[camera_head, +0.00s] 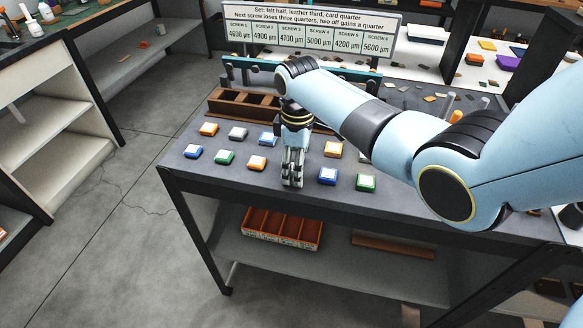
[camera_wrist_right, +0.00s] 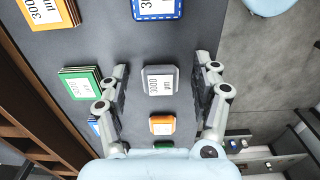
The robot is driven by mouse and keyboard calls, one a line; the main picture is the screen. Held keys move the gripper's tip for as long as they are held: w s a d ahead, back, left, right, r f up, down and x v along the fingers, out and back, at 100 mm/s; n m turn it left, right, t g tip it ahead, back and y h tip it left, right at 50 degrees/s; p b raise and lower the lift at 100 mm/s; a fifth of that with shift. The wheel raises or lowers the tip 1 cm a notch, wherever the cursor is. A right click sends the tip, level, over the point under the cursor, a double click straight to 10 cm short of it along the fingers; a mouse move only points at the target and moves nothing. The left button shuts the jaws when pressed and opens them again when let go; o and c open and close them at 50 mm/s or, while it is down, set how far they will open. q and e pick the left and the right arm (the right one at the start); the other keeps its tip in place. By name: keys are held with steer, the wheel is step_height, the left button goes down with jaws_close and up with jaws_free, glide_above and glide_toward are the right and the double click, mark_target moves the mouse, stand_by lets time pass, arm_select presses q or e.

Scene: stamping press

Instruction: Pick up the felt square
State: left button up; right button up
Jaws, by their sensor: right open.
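A grey square (camera_wrist_right: 160,80) with a white label reading about 3000 µm lies flat on the dark bench top. I cannot read its material, so I cannot confirm that it is the felt one. My right gripper (camera_head: 292,182) points down at the front row of squares and hides this grey square in the head view. In the right wrist view the open fingers (camera_wrist_right: 160,68) stand on either side of the grey square, with gaps showing between fingers and square. Another grey square (camera_head: 238,133) lies in the back row. My left gripper is out of view.
An orange square (camera_head: 257,162) and a blue square (camera_head: 328,175) flank the gripper in the front row. A green square (camera_wrist_right: 80,83) lies behind. A brown compartment tray (camera_head: 228,107) and a sign (camera_head: 310,27) stand farther back. The bench's front edge is close.

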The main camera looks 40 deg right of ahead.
steer(key=c, duration=1)
steer(key=shift+r, duration=0.15)
